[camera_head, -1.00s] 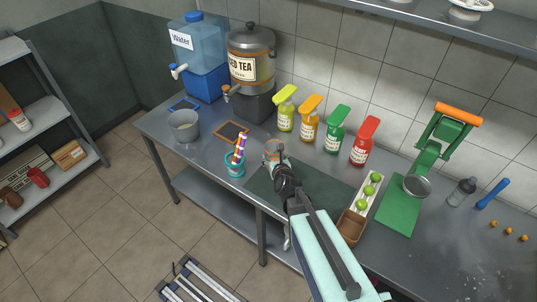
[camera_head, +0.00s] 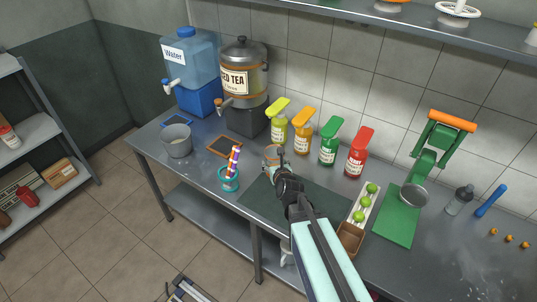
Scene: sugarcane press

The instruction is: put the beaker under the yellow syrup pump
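The beaker (camera_head: 271,153), a small clear vessel with an orange-tinted rim, is at the tip of my gripper (camera_head: 277,162). My gripper appears shut on its near side; the fingers are small and partly hidden by my wrist. The beaker is in front of the syrup bottles and apart from them. One pump bottle has a lime-yellow head (camera_head: 278,122). To its right stands one with an orange-yellow head and amber syrup (camera_head: 302,135). I cannot tell whether the beaker touches the counter.
Green (camera_head: 329,147) and red (camera_head: 356,157) pump bottles stand farther right. A teal cup with striped straws (camera_head: 229,181) is left of my gripper. A dark mat (camera_head: 262,201) lies below my arm. A tray of limes (camera_head: 350,221) and a green press (camera_head: 399,217) are right.

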